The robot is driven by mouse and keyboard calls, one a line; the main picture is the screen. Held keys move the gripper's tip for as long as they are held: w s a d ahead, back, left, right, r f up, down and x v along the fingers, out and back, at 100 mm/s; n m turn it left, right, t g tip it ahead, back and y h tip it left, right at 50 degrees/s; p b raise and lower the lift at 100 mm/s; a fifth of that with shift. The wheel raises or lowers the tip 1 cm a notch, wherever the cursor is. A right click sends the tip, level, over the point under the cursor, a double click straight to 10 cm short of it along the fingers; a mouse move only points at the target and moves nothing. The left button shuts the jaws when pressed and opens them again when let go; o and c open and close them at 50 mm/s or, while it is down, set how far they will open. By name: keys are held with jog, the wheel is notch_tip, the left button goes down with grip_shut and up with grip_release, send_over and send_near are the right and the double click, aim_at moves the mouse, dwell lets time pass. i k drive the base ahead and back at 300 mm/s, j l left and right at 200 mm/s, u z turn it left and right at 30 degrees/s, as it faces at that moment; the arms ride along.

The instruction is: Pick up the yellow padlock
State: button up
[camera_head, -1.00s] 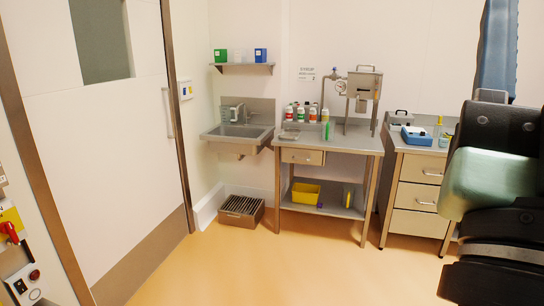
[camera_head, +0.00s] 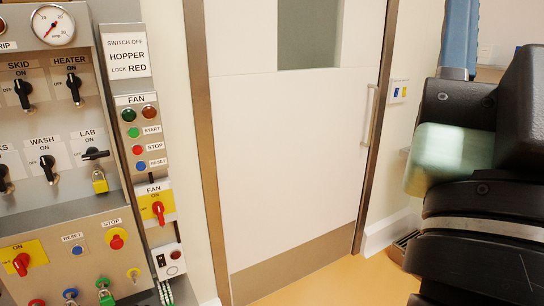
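A yellow padlock (camera_head: 99,183) hangs just below the black LAB switch (camera_head: 95,154) on the grey control panel (camera_head: 70,195) at the left. A small yellow item (camera_head: 133,274) is lower on the panel; I cannot tell what it is. My arm's dark and pale green links fill the right side, well away from the panel. My gripper is not in view.
A narrow FAN column (camera_head: 150,150) with push buttons, a red switch (camera_head: 158,209) and a "switch off hopper, lock red" sign (camera_head: 126,55) stands right of the panel. A closed white door (camera_head: 290,160) is in the middle. Orange floor (camera_head: 340,285) shows clear before the door.

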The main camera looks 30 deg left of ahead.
aim_at(101, 186)
jog(key=i+j+u, duration=0.1)
jog(key=u, duration=0.3)
jog(key=i+u, duration=0.3)
jog(key=u, duration=0.15)
jog(key=i+u, duration=0.15)
jog(key=u, duration=0.25)
jog(key=i+l+u, duration=0.15)
jog(key=u, duration=0.25)
jog(key=i+u, duration=0.35)
jog(key=i+l+u, duration=0.2)
jog(key=i+u, duration=0.15)
jog(key=i, duration=0.15)
jog(key=i+l+u, duration=0.35)
jog(key=i+j, duration=0.1)
